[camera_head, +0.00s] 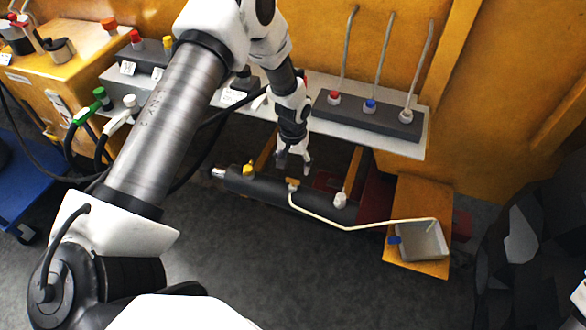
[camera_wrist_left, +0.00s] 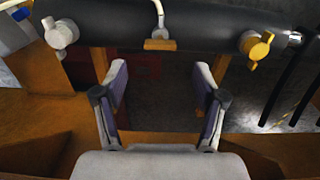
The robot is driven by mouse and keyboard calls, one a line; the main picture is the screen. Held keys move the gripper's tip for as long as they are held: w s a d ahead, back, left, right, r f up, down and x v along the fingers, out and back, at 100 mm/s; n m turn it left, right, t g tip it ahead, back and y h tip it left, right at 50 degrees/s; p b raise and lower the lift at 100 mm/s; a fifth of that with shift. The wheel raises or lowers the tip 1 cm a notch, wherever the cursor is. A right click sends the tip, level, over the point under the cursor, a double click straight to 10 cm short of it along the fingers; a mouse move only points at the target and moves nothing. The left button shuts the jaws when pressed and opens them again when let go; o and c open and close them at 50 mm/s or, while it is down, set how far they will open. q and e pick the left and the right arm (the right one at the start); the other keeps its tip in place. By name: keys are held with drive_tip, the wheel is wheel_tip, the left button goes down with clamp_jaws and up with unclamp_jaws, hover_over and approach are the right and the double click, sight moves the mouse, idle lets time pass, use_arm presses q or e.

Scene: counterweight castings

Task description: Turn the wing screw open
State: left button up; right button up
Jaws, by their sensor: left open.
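A black cylinder (camera_head: 270,189) lies across the orange frame. A yellow wing screw (camera_head: 248,169) sits near its left end and a white knob (camera_head: 340,198) near its right end. In the left wrist view the yellow wing screw (camera_wrist_left: 257,47) is at the upper right and the white knob (camera_wrist_left: 60,33) at the upper left. My left gripper (camera_head: 295,166) is by the middle of the cylinder, between the two. In the left wrist view its fingers (camera_wrist_left: 162,88) are spread apart with nothing between them, clear of both. My right gripper is not in view.
A cream hose (camera_head: 345,228) runs from the brass fitting (camera_wrist_left: 160,43) mid-cylinder to a grey tray (camera_head: 424,243) on an orange ledge. A grey shelf (camera_head: 390,145) with a block of coloured hose fittings (camera_head: 370,115) stands behind. Dark floor in front is clear.

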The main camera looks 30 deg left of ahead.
sight(293, 179)
use_arm(q)
wheel_tip(293, 179, up, 6)
drive_tip(key=shift+r, duration=0.15)
idle(0.4)
drive_tip(key=s+d+f+m, duration=0.1)
drive_tip(key=s+f, duration=0.3)
drive_tip(key=s, duration=0.5)
drive_tip(key=s+d+f, duration=0.4)
drive_tip(key=s+f, duration=0.1)
drive_tip(key=s, duration=0.5)
drive_tip(key=s+d+f+m, duration=0.1)
drive_tip(key=s+d+f, duration=0.2)
drive_tip(key=s, duration=0.6)
drive_tip(key=shift+s+d+f+m, duration=0.2)
drive_tip(key=shift+d+f+m, duration=0.1)
drive_tip(key=shift+f, duration=0.6)
drive_tip(key=shift+c, duration=0.4)
